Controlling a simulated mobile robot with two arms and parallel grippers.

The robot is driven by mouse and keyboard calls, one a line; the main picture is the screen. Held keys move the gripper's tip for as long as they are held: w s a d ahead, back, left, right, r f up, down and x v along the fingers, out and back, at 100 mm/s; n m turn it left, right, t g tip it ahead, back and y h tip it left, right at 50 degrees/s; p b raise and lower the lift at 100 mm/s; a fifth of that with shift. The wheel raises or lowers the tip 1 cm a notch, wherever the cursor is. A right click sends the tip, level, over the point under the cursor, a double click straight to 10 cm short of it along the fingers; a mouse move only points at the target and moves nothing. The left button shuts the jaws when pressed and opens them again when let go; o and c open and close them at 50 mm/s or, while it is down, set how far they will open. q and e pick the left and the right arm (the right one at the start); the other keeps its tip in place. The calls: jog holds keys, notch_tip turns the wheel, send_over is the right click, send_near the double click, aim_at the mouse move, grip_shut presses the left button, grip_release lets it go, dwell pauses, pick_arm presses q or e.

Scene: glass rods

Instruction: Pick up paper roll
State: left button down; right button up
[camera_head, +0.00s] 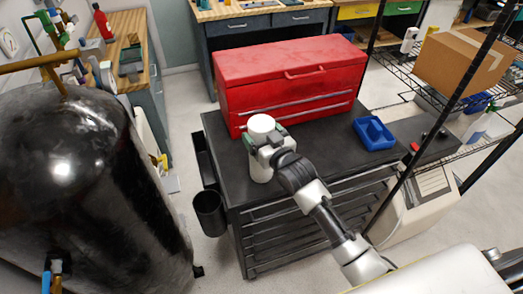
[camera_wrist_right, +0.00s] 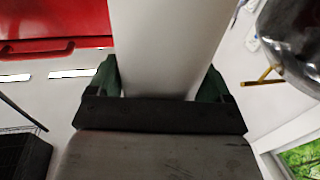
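The paper roll (camera_head: 262,126) is a white upright cylinder over the left part of the black cabinet top (camera_head: 228,168), in front of the red toolbox. I cannot tell whether its base touches the top. My right gripper (camera_head: 264,146) reaches it from the right, with green-padded fingers on both sides of it. In the right wrist view the roll (camera_wrist_right: 172,45) fills the space between the fingers (camera_wrist_right: 160,88), which look pressed against it. The fingers hide part of the roll. My left gripper is not in view.
The red toolbox (camera_head: 290,72) stands close behind the roll. A blue tray (camera_head: 374,133) lies on the cabinet's right side. A black bin (camera_head: 210,212) hangs at its left. A large black tank (camera_head: 85,190) stands at left; a wire shelf with a cardboard box (camera_head: 462,65) is at right.

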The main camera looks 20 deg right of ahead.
jog(key=c, duration=0.8)
jog(key=shift+c, duration=0.2)
